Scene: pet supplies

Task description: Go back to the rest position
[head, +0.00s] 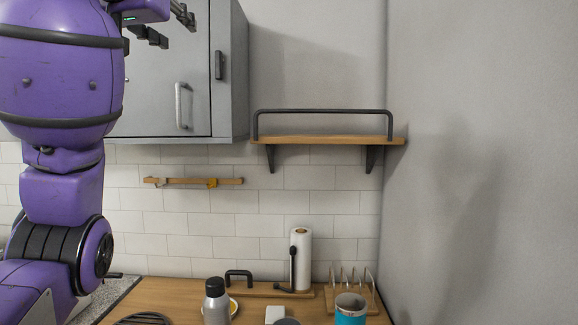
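My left arm rises along the left side of the head view, purple with dark bands. My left gripper (173,27) is at the top, in front of the grey wall cabinet. Its dark fingers stand apart with nothing seen between them, and part of its body is cut off by the top edge. My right gripper and arm are not in view.
A grey cabinet (232,85) hangs behind my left arm. A wooden shelf (330,140) with a dark rail is right of it. The wooden counter (180,293) below holds a silver bottle (216,305), a paper towel roll (301,258) and a blue cup (350,312). A wall stands at right.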

